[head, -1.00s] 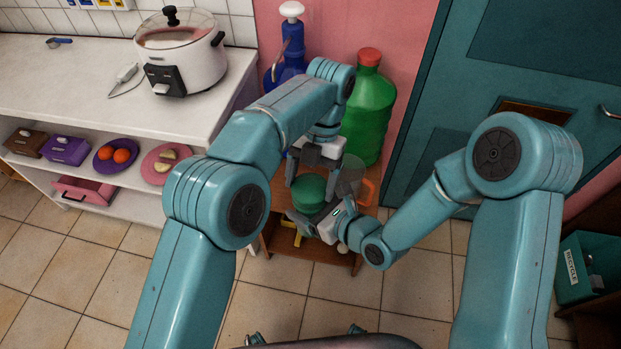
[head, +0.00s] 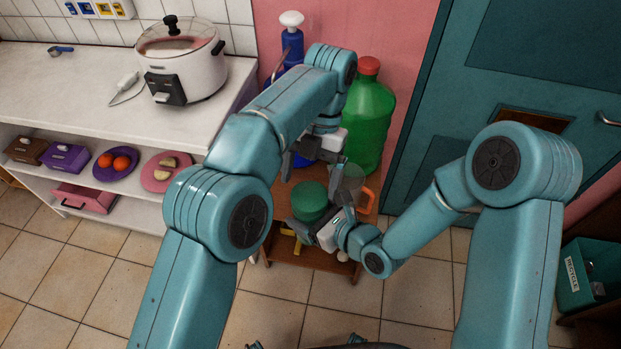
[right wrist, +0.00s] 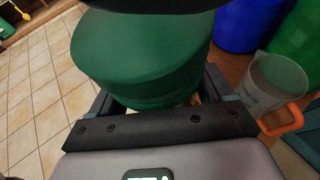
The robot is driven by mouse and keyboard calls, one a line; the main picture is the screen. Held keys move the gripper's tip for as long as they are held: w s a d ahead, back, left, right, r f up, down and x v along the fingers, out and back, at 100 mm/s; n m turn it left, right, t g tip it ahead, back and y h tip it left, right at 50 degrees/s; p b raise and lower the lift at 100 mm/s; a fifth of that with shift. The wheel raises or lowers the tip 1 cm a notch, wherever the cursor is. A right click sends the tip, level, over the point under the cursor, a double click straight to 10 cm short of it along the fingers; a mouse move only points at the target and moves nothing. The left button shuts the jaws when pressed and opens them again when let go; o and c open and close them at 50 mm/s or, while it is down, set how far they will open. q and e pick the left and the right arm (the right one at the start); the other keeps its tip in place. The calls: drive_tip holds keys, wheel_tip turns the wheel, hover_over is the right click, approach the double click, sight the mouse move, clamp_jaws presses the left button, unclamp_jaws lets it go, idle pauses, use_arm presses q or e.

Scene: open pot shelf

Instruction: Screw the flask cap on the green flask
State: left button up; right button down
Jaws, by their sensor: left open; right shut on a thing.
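A green, round-topped thing (head: 309,197), which I take to be the green flask with its flask cap, stands out above the wooden shelf in the head view. It fills the middle of the right wrist view (right wrist: 145,60), with a seam near its lower edge. I cannot tell cap from body with certainty. My right gripper (head: 311,220) is shut on it from the front right. My left gripper (head: 308,168) is open and empty, with its dark fingers just above and behind the green top. Most of the flask's lower part is hidden.
A clear jug (head: 352,182) with an orange handle stands close at the right on the shelf (head: 318,258). Behind are a big green bottle (head: 368,120) with a red cap and a blue pump bottle (head: 291,45). A white counter (head: 60,90) is at left.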

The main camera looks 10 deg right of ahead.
use_arm(q)
drive_tip(key=shift+s+d+r, duration=0.15)
drive_tip(key=shift+r, duration=0.1)
